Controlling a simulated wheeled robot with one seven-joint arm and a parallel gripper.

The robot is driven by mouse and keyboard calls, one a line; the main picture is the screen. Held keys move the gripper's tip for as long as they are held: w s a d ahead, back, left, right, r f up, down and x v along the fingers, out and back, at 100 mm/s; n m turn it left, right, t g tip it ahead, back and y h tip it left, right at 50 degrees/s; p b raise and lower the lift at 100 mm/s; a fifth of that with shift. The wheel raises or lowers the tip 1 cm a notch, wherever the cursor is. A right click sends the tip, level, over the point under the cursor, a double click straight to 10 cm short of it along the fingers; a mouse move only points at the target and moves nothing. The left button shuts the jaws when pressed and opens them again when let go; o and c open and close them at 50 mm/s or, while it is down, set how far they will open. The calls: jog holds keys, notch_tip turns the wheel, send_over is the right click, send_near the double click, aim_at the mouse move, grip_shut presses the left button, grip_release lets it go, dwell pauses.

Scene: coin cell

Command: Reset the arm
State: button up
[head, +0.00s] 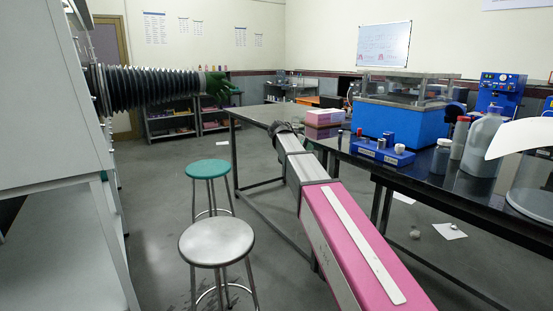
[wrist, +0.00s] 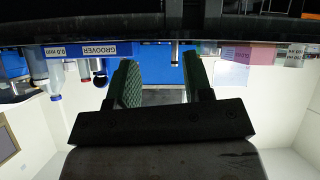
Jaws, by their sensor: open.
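My arm stretches away from the camera in the head view, and its dark end with my gripper (head: 285,128) is beside the near left end of the black table (head: 268,112). The fingers are too small and dark to make out there. In the wrist view, which looks upside down, the two green-padded fingers of my gripper (wrist: 160,75) stand apart with nothing between them.
On the table are pink boxes (head: 324,117), a blue machine (head: 400,122), a blue holder (head: 382,152) and bottles (head: 482,145). Left are a teal stool (head: 207,168), a metal stool (head: 216,242) and a glovebox sleeve (head: 150,85). Some floor between is clear.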

jog(key=s+d+f+n+g+y, duration=0.25)
jog(key=s+f, duration=0.45)
jog(key=f, duration=0.4)
jog(key=s+d+f+n+g+y, duration=0.1)
jog(key=s+d+f+n+y, duration=0.15)
jog(key=s+f, duration=0.7)
jog(key=s+d+f+n+g+y, duration=0.1)
jog(key=s+f+n+y, duration=0.3)
jog(key=s+f, duration=1.1)
jog(key=s+g, duration=0.1)
jog(key=s, duration=0.2)
jog(key=shift+s+d+f, duration=0.3)
jog(key=shift+f, duration=0.1)
jog(key=shift+g, duration=0.25)
